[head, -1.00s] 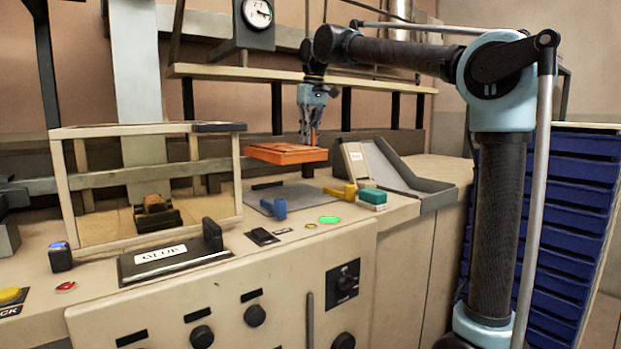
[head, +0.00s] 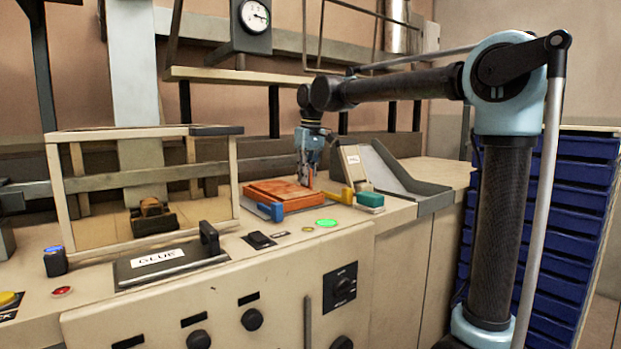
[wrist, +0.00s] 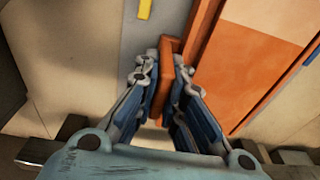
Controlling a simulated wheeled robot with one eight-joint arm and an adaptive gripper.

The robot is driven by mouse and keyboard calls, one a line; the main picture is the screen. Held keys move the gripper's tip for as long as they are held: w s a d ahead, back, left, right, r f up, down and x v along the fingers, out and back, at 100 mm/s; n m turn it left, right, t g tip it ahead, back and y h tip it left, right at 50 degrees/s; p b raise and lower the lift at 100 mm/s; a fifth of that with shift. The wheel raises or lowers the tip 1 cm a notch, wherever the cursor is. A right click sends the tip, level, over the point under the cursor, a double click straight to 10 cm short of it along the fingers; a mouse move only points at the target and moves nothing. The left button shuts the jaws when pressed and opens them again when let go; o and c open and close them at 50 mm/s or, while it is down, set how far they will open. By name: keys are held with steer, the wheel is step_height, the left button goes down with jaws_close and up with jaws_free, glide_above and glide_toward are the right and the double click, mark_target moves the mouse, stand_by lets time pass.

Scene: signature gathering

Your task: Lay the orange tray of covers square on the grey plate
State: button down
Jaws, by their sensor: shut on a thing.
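The orange tray (head: 268,188) is low over the grey plate (head: 303,209) and covers most of it. Only a thin grey strip shows at the front edge in the head view. My gripper (head: 307,180) is at the tray's right side. In the wrist view my gripper (wrist: 163,75) is shut on an orange upright tab of the tray (wrist: 245,70), which spreads to the right. A grey strip beside the tray, likely the plate (wrist: 176,14), shows at the top. I cannot tell whether the tray touches the plate or is square on it.
A blue clamp (head: 270,211) stands at the plate's front left and a yellow one (head: 349,195) at its right. A teal-topped block (head: 369,199) and a grey chute (head: 400,180) lie further right. A framed box (head: 140,190) and a glue lid (head: 170,262) stand left.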

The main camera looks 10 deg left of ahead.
steer(key=c, duration=1.7)
jaws_free()
steer(key=r, duration=0.4)
steer(key=d+r, duration=0.1)
steer(key=r, duration=0.7)
steer(key=shift+s+d, duration=0.15)
steer(key=shift+s, duration=0.2)
